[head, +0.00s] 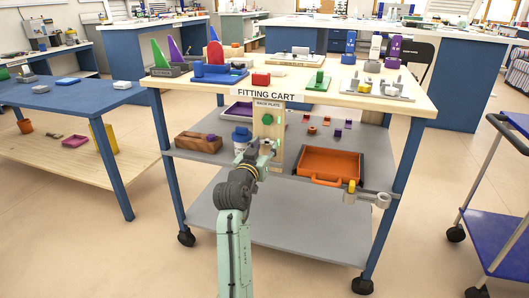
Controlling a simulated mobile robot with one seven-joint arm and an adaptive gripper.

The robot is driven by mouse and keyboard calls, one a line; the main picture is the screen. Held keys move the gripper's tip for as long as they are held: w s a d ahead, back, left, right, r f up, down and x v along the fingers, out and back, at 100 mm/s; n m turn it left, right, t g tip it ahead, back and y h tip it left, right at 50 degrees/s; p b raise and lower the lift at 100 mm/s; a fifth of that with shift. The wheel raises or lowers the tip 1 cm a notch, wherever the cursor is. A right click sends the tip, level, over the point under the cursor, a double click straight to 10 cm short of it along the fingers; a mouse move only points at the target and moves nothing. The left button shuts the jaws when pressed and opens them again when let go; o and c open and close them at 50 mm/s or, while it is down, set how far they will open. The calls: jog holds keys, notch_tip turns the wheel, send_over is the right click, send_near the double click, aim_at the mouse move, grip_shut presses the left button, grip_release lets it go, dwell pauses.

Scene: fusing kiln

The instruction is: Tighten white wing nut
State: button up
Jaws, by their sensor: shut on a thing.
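My gripper (270,150) is at the upright wooden back plate (276,108) on the front of the fitting cart, below a green knob (267,118). It is shut on a small pale thing at its tips, which looks like the white wing nut (277,146). The wing nut is mostly hidden by the jaws and small in the picture. I cannot tell how far it sits from the plate's face. My arm reaches up to it from the bottom of the view.
An orange tray (329,179) is right of my gripper on the cart's middle shelf. A blue-lidded white jar (241,139) and a brown block (197,141) are to the left. The wooden cart top (330,93) holds several coloured fixtures. A blue trolley (505,235) stands at right.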

jog(key=shift+f+m, duration=0.1)
jog(key=shift+m, duration=0.3)
jog(key=o, duration=1.2)
jog(key=shift+c, duration=0.2)
jog(key=v, duration=0.7)
jog(key=shift+s, duration=0.25)
jog(key=shift+a, duration=0.1)
